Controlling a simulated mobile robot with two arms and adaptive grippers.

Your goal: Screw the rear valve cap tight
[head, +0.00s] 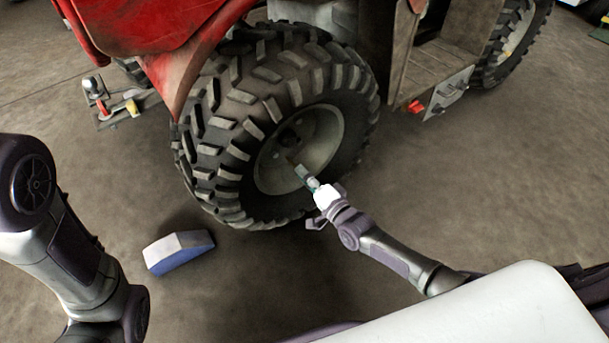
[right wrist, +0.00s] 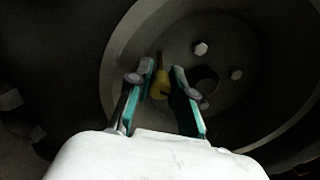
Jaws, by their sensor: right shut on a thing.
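The quad's rear wheel (head: 234,112) has a knobbly black tyre and a pale dished rim (head: 325,128). The rear valve cap (right wrist: 161,87) is small and yellow, with a thin dark stem end above it in the right wrist view. My right gripper (head: 300,172) reaches the lower part of the rim, and its fingers hide the cap in the head view. In the right wrist view the right gripper (right wrist: 163,80) has its teal-edged fingers on both sides of the cap, shut on it. My left arm shows at the left, but its gripper is out of view.
A blue block with a pale top (head: 178,251) lies on the floor near the tyre. The red fender (head: 185,65) overhangs the wheel, and a tow hitch (head: 120,108) sticks out at the left. The floor right of the wheel is clear. Bolt heads (right wrist: 201,48) stand on the hub.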

